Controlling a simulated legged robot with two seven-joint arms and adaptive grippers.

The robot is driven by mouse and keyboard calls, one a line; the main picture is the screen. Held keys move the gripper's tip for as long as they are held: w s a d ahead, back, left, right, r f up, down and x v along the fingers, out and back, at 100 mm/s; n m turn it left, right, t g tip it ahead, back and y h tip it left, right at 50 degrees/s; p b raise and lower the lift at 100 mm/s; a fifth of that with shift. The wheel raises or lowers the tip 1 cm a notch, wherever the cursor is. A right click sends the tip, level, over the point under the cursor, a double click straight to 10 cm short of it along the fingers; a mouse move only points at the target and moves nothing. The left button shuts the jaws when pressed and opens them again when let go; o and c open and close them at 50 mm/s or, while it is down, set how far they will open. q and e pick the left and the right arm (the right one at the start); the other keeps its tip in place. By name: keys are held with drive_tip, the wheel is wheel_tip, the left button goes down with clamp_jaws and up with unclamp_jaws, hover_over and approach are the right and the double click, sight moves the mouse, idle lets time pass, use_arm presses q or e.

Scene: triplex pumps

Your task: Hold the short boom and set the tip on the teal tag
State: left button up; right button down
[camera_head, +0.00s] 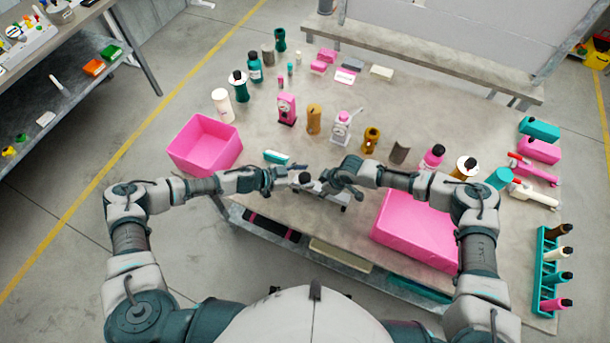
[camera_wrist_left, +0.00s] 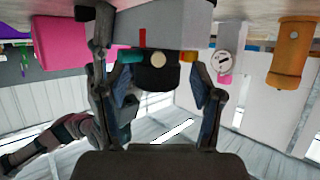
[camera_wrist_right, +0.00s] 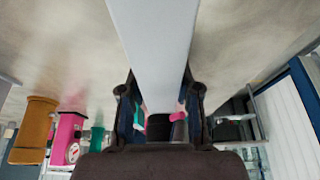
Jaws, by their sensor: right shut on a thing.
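A pale grey device (camera_head: 322,191) stands on the table near its front edge, between my two grippers. My right gripper (camera_wrist_right: 160,105) is shut on a long pale grey bar, which looks like the short boom (camera_wrist_right: 153,40); the bar runs away from between its fingers. My left gripper (camera_wrist_left: 160,98) is open, its fingers apart on either side of a black round knob (camera_wrist_left: 157,76). Behind the knob is a grey block (camera_wrist_left: 165,25) with a red mark. A small teal patch (camera_wrist_left: 130,56) beside the knob may be the teal tag; I cannot tell. The boom's tip is not clear.
A pink bin (camera_head: 205,146) stands left and a large pink box (camera_head: 415,231) right of the grippers. A pink pump (camera_head: 287,108), an orange cylinder (camera_head: 314,119) and a white pump (camera_head: 341,128) stand behind. A teal and white piece (camera_head: 277,157) lies close to my left gripper.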

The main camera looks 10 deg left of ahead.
use_arm(q)
drive_tip(key=v, duration=1.2)
use_arm(e)
drive_tip(key=c, duration=0.7)
unclamp_jaws()
drive_tip(key=shift+c, duration=0.2)
